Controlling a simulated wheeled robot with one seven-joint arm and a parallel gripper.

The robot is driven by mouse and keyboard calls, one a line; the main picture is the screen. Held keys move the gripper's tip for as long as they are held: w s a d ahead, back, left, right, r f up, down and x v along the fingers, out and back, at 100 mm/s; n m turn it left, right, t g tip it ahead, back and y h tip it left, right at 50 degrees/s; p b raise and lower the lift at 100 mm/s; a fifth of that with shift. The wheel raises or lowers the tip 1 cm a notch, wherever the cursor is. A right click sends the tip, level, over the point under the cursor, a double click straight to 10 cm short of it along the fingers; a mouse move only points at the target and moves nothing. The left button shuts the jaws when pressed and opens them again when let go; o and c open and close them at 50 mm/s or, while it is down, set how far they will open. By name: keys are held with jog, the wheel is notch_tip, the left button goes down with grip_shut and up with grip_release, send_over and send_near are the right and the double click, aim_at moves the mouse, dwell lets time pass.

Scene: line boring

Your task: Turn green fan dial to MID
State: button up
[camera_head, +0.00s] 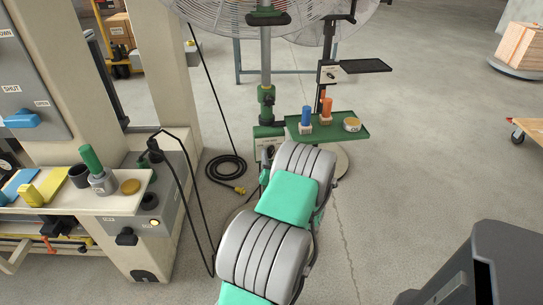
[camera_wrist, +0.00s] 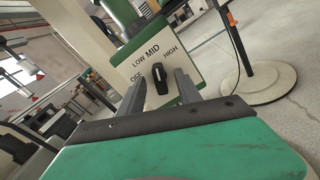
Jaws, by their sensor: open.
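In the wrist view, a white control plate (camera_wrist: 184,72) with green edging carries the labels OFF, LOW, MID and HIGH. The black dial (camera_wrist: 160,80) sits below the labels, and its pale pointer mark appears to aim up toward MID. My gripper (camera_wrist: 160,84) is open, with one finger on each side of the dial. I cannot tell whether either finger touches it. In the head view, the fan's green control box (camera_head: 268,131) is on its stand just beyond the end of my arm. The dial and my fingertips are hidden there.
A second stand holds a green tray (camera_head: 345,133) with blue and orange items and a round tin, right of the fan stand. A coiled black cable (camera_head: 226,168) lies on the floor at left.

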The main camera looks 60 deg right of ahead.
jog(key=b+v, duration=0.1)
jog(key=v, duration=0.4)
jog(key=shift+s+a, duration=0.15)
jog(key=shift+a, duration=0.1)
